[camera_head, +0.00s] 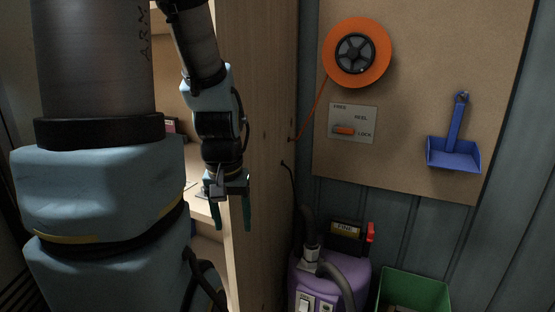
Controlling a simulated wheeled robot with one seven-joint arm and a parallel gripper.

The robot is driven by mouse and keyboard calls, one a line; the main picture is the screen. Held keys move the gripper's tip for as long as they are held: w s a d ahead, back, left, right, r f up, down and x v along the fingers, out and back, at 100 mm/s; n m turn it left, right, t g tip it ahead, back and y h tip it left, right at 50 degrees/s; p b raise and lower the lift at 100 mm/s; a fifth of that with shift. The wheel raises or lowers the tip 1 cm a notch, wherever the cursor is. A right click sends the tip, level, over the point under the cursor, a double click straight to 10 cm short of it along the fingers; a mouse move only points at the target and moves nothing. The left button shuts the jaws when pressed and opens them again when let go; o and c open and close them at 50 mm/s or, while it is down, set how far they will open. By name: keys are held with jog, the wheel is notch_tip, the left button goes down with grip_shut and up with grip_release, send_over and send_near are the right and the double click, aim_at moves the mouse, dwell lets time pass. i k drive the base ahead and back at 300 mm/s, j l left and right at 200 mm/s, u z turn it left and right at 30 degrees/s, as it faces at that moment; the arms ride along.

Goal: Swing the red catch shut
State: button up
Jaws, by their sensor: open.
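The red catch (370,232) is a small upright red piece at the right end of a black box (345,237) with a yellow label reading "FINE". The box sits at the top back of a purple machine (359,277) with a grey hose. Whether the catch is open or shut is too small to tell. My gripper (231,222) points down at the left, in front of the wooden panel. Its two green fingers are apart with nothing between them. It is well to the left of the catch and touches nothing that I can see.
A wooden panel (266,130) stands behind my gripper. A green bin (415,288) stands right of the purple machine.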

aim_at(370, 234)
jog(key=l+u, duration=0.45)
jog(key=l, duration=1)
